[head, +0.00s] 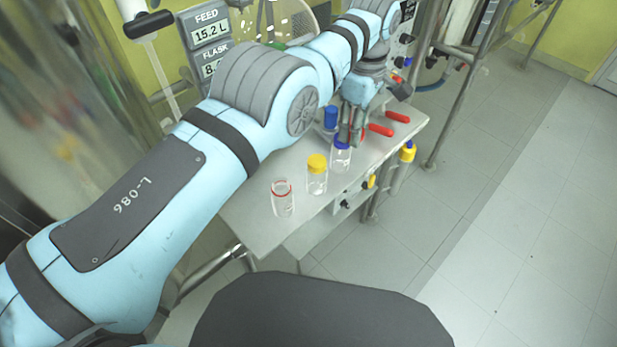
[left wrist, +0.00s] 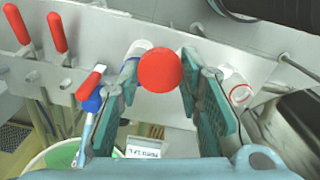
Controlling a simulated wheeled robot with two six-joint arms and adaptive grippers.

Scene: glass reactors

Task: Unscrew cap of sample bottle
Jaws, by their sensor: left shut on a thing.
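My left gripper (head: 353,138) is over the shelf in the head view, beside the blue-capped bottles. In the left wrist view it (left wrist: 161,75) is shut on a round red cap (left wrist: 160,70) between its fingertips. A clear bottle (head: 283,200) with a red rim and no cap stands at the shelf's near end. It also shows right of the fingers in the left wrist view (left wrist: 236,88), apart from the cap. A yellow-capped bottle (head: 317,176) and a blue-capped bottle (head: 340,156) stand farther along. My right gripper is not in view.
Another blue cap (head: 331,117) and two red handles (head: 381,130) (head: 397,117) are at the shelf's far part. The grey shelf (head: 258,222) has bare room at its near end. Displays (head: 208,32) and metal rails (head: 462,90) stand around it.

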